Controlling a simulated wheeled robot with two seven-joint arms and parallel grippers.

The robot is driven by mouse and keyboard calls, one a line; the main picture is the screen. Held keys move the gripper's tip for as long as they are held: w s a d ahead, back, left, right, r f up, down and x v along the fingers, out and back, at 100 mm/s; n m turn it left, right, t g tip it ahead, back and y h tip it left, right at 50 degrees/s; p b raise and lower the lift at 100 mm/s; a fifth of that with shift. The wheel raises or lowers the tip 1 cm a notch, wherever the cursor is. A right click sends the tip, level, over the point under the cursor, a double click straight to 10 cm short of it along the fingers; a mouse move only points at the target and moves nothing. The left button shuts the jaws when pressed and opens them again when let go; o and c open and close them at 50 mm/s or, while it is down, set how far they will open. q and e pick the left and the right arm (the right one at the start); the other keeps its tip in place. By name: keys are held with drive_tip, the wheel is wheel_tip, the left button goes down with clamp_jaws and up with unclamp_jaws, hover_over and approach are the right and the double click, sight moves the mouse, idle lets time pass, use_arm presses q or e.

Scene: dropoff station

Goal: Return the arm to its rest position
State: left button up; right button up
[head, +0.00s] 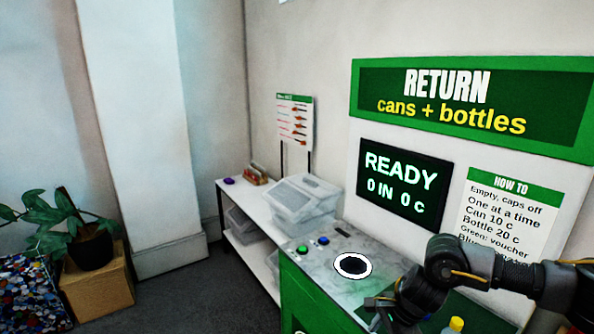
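My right arm (478,275) comes in from the right edge and bends down in front of the return machine's counter. My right gripper (385,314) is low in the head view, near the counter's front right part. It is dark and partly cut off, so I cannot tell whether it is open or shut. My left arm and gripper are out of view.
The return machine has a round white-rimmed opening (353,265), green (302,249) and blue (323,240) buttons, and a screen (403,187) reading "READY 0 IN 0 c". A yellow-capped bottle (455,325) is at the bottom edge. Clear bins (298,200) stand on a white shelf.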

drive_tip(key=s+a+m+t+y, duration=0.3)
drive_tip(key=s+a+m, duration=0.2)
drive_tip(key=a+m, duration=0.55)
drive_tip(key=s+a+m+t+y, duration=0.2)
drive_tip(key=s+a+m+y, duration=0.2)
drive_tip(key=a+m, duration=0.65)
drive_tip(key=s+d+f+m+g+h, duration=0.1)
drive_tip(key=s+d+f+m+h, duration=0.2)
drive_tip(key=s+d+f+m, duration=0.5)
drive_tip(key=s+d+f+m+g+h, duration=0.1)
drive_tip(key=s+d+m+h, duration=0.4)
drive_tip(key=d+m, duration=0.7)
drive_tip(key=s+d+f+m+g+h, duration=0.15)
drive_tip(key=s+d+f+m, duration=0.4)
drive_tip(key=s+m, duration=0.6)
wheel_tip(320, 180, down, 35)
drive_tip(key=m+b, duration=0.2)
drive_tip(key=b, duration=0.7)
drive_tip(key=s+d+f+g+b, duration=0.1)
drive_tip(key=s+f+b, duration=0.1)
drive_tip(key=s+f, duration=0.5)
drive_tip(key=s+d+f+g+b, duration=0.1)
drive_tip(key=s+d+f+b, duration=0.1)
drive_tip(key=s+f, duration=0.5)
wheel_tip(320, 180, down, 5)
drive_tip(key=shift+s+r+h+b, duration=0.1)
drive_tip(key=shift+s+h+b, duration=0.25)
drive_tip(key=shift+b, duration=0.25)
